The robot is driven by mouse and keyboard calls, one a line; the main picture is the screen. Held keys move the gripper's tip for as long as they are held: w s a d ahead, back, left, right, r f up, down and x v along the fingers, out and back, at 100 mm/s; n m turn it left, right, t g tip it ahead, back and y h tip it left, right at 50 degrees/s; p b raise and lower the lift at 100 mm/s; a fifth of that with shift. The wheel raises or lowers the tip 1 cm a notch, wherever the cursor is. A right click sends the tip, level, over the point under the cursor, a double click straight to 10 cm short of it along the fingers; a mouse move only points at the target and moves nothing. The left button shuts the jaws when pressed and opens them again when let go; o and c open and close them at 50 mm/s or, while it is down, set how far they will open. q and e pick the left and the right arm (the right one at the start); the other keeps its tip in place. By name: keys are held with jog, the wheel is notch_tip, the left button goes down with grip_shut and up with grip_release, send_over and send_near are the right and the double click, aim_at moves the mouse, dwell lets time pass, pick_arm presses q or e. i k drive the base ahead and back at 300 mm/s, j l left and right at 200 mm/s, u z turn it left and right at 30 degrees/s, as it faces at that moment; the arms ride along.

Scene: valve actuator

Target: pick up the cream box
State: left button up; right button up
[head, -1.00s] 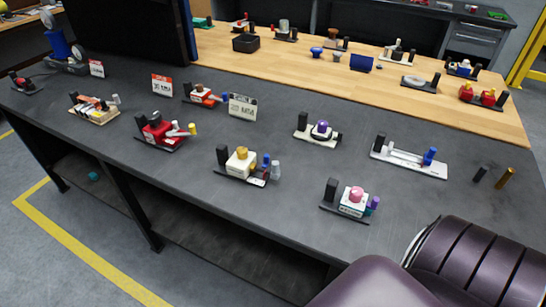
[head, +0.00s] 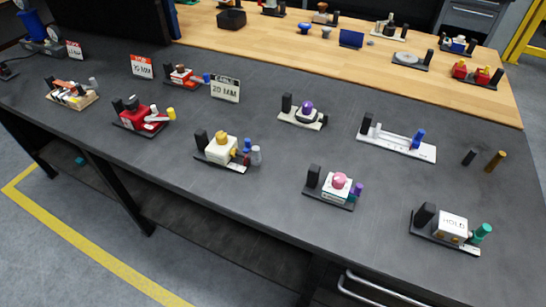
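A cream box (head: 221,152) with a yellow knob on top sits on a dark base plate near the front edge of the dark table, left of the middle in the head view. A black post stands at its left, and small blue and grey cylinders stand at its right. Neither of my grippers is in view.
A white box with a pink knob (head: 338,185) stands to the right, and a lettered white box (head: 451,227) with a green cylinder is near the front right. A 20 MM sign (head: 225,90) stands behind the cream box.

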aim_at(224, 156)
jog(key=i+j+z, duration=0.15)
jog(key=j+z, duration=0.2)
jog(key=j, duration=0.25)
jog(key=i+j+z, duration=0.1)
jog(key=j+z, duration=0.2)
jog(key=j, duration=0.3)
jog(key=j+z, duration=0.35)
jog(key=j, duration=0.25)
jog(key=i+j, duration=0.05)
